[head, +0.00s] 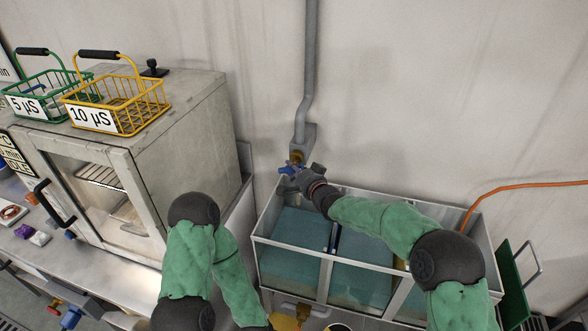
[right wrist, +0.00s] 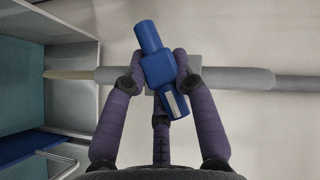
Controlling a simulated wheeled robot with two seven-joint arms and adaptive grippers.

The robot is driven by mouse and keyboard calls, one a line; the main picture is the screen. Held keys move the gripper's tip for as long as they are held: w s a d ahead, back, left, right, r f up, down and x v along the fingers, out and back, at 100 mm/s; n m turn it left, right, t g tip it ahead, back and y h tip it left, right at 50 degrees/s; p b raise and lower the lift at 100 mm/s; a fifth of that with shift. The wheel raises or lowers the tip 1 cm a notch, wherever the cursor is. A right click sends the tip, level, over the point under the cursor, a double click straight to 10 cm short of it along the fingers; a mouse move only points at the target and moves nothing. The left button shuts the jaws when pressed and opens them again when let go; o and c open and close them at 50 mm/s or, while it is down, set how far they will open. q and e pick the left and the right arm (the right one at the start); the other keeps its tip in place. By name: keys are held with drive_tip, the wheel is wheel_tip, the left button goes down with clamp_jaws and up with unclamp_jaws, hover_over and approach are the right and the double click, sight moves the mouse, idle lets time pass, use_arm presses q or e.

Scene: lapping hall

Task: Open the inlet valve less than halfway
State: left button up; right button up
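The inlet valve has a blue handle (head: 287,169) on the grey wall pipe, above the back left corner of the tank. In the right wrist view the blue handle (right wrist: 160,70) stands mostly across the pipe, somewhat tilted. My right gripper (head: 305,176) is at the valve.
A metal tank (head: 292,246) with blue-green liquid in compartments stands below the valve. The grey pipe (head: 311,60) runs up the wall. An oven (head: 190,130) at left carries a green basket (head: 42,88) and a yellow basket (head: 120,98). An orange hose (head: 520,186) is at right.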

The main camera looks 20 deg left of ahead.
drive_tip(key=o, duration=0.4)
drive_tip(key=v, duration=1.2)
idle(0.4)
